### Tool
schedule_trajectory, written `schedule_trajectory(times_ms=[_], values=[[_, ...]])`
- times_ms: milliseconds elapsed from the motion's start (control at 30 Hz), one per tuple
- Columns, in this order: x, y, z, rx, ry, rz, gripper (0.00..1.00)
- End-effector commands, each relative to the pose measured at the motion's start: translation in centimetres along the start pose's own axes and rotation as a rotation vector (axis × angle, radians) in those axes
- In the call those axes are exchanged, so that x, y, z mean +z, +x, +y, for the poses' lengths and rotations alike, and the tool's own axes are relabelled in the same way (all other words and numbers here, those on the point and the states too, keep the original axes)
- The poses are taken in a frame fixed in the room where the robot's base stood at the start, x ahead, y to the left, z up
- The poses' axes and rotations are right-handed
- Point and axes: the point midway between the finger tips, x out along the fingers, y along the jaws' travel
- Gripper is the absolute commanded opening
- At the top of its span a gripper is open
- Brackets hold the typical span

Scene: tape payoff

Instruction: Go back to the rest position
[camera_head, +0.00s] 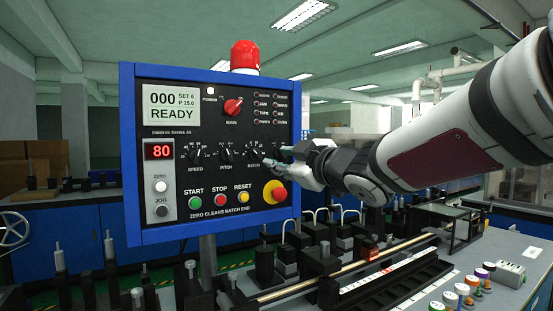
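My gripper (300,168) is at the right edge of the blue-framed control panel (127,170), in front of its right side, next to the BATCH knob (254,155). It covers part of the rightmost knob. The fingers are small and overlap the panel, so I cannot tell whether they are open or touch the knob. My arm reaches in from the upper right. The panel display (172,107) reads 000, SET 6, P 15.0, READY. The red speed readout (160,150) shows 80.
A red beacon (244,56) tops the panel. A yellow-ringed red stop button (276,192) lies just below my gripper. A machine bench with a rail (350,268), posts and several coloured spools (463,290) stands below and to the right. Open air lies above my arm.

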Motion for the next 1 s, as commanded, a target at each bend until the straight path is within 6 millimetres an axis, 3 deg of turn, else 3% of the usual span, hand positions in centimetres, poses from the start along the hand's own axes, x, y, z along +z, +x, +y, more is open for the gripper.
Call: schedule_trajectory(times_ms=[200, 567, 667, 767, 900, 1000], values=[[0.0, -1.6, 0.0, 0.000, 0.000, 0.000, 0.30], [0.1, -1.9, 0.1, 0.004, 0.003, -0.010, 0.30], [0.8, -3.3, 1.0, 0.031, 0.027, -0.072, 0.30], [2.7, -6.7, 2.4, 0.086, 0.087, -0.213, 0.30], [6.6, -14.6, 3.2, 0.169, 0.238, -0.490, 0.30], [9.0, -20.9, 1.9, 0.204, 0.370, -0.683, 0.30]])
